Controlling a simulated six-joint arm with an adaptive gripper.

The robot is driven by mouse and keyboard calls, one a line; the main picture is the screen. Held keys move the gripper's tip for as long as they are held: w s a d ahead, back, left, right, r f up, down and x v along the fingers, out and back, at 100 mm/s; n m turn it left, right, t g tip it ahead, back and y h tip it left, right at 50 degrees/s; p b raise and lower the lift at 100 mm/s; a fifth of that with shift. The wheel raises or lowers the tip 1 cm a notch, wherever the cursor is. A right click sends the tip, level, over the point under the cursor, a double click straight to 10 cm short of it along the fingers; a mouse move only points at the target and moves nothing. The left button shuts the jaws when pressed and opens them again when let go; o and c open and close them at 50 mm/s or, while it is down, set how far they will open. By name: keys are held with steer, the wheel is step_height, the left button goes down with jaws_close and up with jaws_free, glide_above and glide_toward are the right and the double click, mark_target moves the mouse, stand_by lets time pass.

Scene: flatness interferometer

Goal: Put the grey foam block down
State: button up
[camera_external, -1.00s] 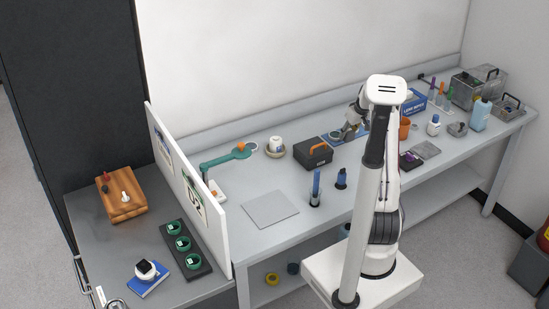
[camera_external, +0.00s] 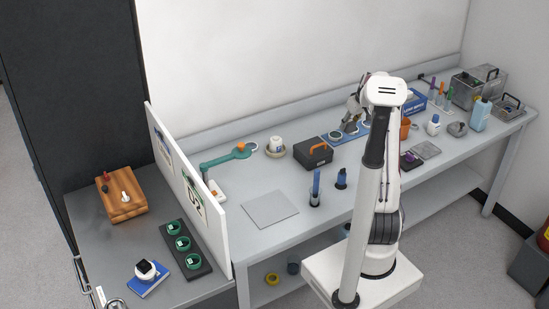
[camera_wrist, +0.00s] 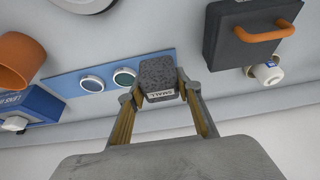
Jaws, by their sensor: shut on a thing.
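The grey foam block (camera_wrist: 157,76) is a dark speckled cube with a "SMALL" label, seen in the wrist view. My gripper (camera_wrist: 158,88) is shut on it, with one finger on each side. In the wrist view the block overlaps the right end of a blue mat (camera_wrist: 64,84); I cannot tell how high it is above it. In the external view my gripper (camera_external: 350,124) is over the blue mat (camera_external: 345,139) at the back of the bench, and the block is too small to make out there.
A black case with an orange handle (camera_external: 313,153) stands left of the mat. An orange cup (camera_external: 405,128) and a blue box (camera_external: 413,102) are to its right.

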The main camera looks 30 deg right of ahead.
mark_target(357, 123)
steer(key=shift+d+r, duration=0.2)
steer(key=shift+r, duration=0.4)
steer(key=shift+s+r, duration=0.25)
steer(key=shift+r, duration=0.05)
steer(key=s, duration=0.1)
steer(key=s+a+r, duration=0.1)
steer(key=s, duration=0.1)
steer(key=s+a, duration=0.1)
steer(key=s, duration=0.1)
steer(key=shift+s+a+r, duration=0.1)
steer(key=shift+a+r, duration=0.1)
steer(key=shift+r, duration=0.1)
steer(key=s+a+f, duration=0.3)
steer(key=s+a, duration=0.1)
steer(key=s, duration=0.2)
steer(key=shift+s, duration=0.2)
steer(key=shift+f, duration=0.1)
